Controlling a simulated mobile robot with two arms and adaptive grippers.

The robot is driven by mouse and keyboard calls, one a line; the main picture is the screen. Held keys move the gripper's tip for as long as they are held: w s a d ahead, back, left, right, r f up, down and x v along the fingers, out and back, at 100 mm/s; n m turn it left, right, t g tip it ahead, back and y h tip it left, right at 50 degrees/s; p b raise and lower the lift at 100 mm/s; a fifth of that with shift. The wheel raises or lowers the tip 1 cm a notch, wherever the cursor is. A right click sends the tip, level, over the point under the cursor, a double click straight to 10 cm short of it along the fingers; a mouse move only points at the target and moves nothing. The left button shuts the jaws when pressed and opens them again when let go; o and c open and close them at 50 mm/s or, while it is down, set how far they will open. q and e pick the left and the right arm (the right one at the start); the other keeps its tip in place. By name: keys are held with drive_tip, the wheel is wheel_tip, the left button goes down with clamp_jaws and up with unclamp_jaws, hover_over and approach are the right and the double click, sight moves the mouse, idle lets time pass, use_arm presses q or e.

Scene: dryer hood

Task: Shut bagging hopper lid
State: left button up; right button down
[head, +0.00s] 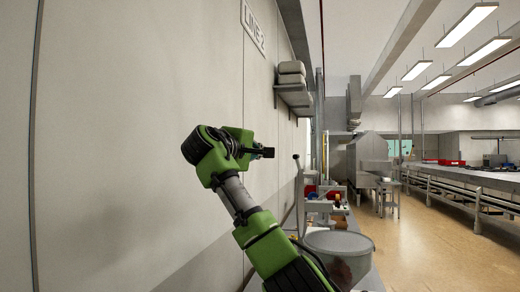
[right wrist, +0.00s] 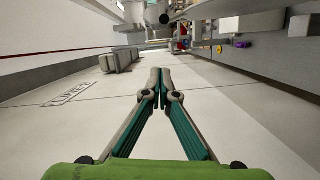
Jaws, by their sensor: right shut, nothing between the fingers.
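No part that I can surely name as the bagging hopper lid shows. A round grey drum-like container (head: 338,241) with a flat top stands low in front of me in the head view; I cannot tell if it is the hopper. A grey metal housing (head: 367,152) with a sloped top stands farther back. My right gripper (head: 270,153) is raised beside the left wall, above and left of the drum, apart from it. In the right wrist view its fingers (right wrist: 160,72) meet at the tips with nothing between them. My left gripper is not in view.
Small red and yellow items (head: 312,191) lie beyond the drum. A long conveyor-like table (head: 460,184) lines the right.

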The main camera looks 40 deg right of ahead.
drive_tip(key=d+f+p, duration=0.1)
drive_tip(key=d+p, duration=0.2)
drive_tip(key=d, duration=0.6)
drive_tip(key=shift+p, duration=0.3)
drive_tip(key=shift+a, duration=0.1)
drive_tip(key=shift+s, duration=0.1)
